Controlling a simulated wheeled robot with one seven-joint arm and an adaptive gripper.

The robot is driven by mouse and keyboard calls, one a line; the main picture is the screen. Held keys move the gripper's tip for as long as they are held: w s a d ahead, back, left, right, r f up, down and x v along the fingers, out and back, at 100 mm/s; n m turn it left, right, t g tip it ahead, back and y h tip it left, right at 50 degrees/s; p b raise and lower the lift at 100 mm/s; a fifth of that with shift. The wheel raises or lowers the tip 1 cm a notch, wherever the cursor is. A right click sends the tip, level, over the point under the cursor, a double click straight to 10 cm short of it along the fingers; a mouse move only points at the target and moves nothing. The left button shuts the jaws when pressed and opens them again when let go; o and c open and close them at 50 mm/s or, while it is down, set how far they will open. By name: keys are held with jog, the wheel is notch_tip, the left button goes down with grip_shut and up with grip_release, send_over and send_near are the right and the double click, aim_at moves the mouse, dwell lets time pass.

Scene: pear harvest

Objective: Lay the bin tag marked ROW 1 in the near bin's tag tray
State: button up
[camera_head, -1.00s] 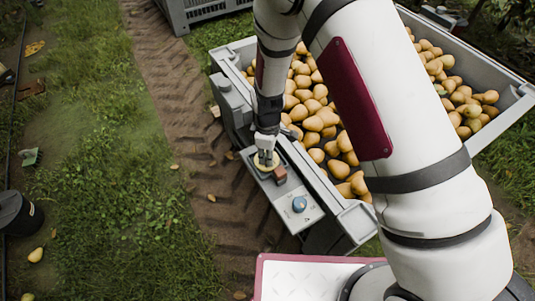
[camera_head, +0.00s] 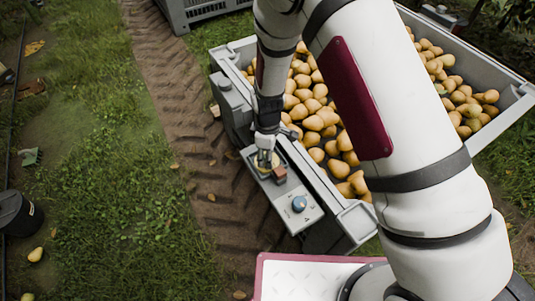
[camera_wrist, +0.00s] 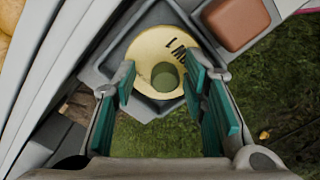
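The bin tag is a round pale-yellow disc (camera_wrist: 150,50) with a darker olive round piece (camera_wrist: 165,77) at its middle. Black lettering shows at its right; a "1" and a "W" can be made out, the rest is hidden. It lies in the grey tag tray (camera_wrist: 112,62) on the side of the near bin (camera_head: 355,222). In the head view the disc (camera_head: 262,168) is partly hidden by my gripper (camera_head: 264,158). In the wrist view my gripper (camera_wrist: 159,88) is open, its teal-padded fingers apart on either side of the olive middle piece, not closed on it.
A reddish-brown block (camera_wrist: 235,22) sits beside the tray. A blue knob (camera_head: 299,204) is on the same grey panel. The near bin is full of pears (camera_head: 315,122). A dark bucket (camera_head: 17,212) stands on the grass at left.

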notch_tip(320, 180, up, 12)
jog(key=p, duration=0.1)
jog(key=shift+r, duration=0.15)
jog(key=s+d+r+m, duration=0.45)
jog(key=d+r, duration=0.25)
jog(key=r, duration=0.5)
jog(key=s+d+r+m, duration=0.3)
jog(key=s+d+r, duration=0.3)
jog(key=r, duration=0.5)
jog(key=s+d+r+m+t, duration=0.1)
jog(key=s+d+m, duration=0.3)
jog(key=s, duration=0.5)
jog(key=s+d+r+m, duration=0.4)
jog(key=s, duration=0.5)
jog(key=shift+s+d+r+t, duration=0.3)
jog(key=shift+s+d+t, duration=0.1)
